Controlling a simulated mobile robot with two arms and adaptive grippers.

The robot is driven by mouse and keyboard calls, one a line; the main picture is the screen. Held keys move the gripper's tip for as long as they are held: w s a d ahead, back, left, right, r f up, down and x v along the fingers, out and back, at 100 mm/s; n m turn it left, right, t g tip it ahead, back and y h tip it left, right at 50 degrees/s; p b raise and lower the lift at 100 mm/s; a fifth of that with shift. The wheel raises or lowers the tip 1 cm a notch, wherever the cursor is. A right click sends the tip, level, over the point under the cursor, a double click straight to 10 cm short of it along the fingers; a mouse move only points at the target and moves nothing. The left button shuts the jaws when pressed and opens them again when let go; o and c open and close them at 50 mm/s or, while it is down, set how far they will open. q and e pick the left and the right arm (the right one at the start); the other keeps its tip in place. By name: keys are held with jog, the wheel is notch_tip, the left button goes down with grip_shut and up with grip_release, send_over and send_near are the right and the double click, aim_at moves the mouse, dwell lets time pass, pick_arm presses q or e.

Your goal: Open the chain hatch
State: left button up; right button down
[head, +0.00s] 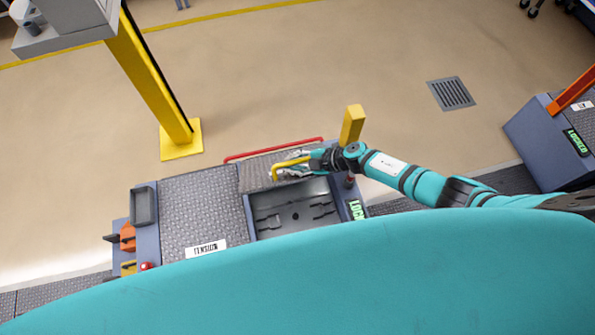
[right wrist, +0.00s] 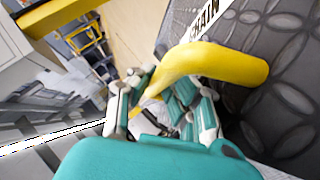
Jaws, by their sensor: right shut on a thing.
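The chain hatch (head: 258,172) is a dark patterned metal plate at the far side of the machine in the head view. In the right wrist view, the plate (right wrist: 285,75) fills the right side, with part of a white "CHAIN" label (right wrist: 208,18). Its yellow bar handle (head: 279,170) shows large in the right wrist view (right wrist: 215,63). My right gripper (head: 296,168) is shut on this handle; its fingers also show in the right wrist view (right wrist: 158,105). In front of the hatch, a dark recess (head: 285,212) lies uncovered. My left gripper is not in view.
A red rail (head: 275,149) runs behind the hatch. A yellow upright post (head: 352,124) stands close by my right wrist. A larger yellow column (head: 178,138) stands back left. Open floor (head: 300,70) lies beyond.

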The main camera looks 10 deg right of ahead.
pick_arm(q)
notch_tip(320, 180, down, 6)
jog(key=b, duration=0.7)
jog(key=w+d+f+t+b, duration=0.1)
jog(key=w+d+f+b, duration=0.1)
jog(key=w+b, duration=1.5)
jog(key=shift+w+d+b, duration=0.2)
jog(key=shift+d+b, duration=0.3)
jog(key=shift+b, duration=0.7)
pick_arm(e)
jog(key=w+r+m+g, duration=0.1)
jog(key=w+r+g, duration=0.1)
jog(key=w, duration=0.8)
jog(key=w+r+m+g, duration=0.1)
jog(key=w+r, duration=0.4)
jog(key=w, duration=0.6)
jog(key=shift+r+g+h, duration=0.25)
jog(key=shift+g+h, duration=0.05)
jog(key=shift+g, duration=0.5)
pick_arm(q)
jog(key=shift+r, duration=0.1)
pick_arm(e)
jog(key=shift+a, duration=0.1)
jog(key=c, duration=1.6)
grip_release()
jog(key=shift+r, duration=0.1)
jog(key=shift+o, duration=0.2)
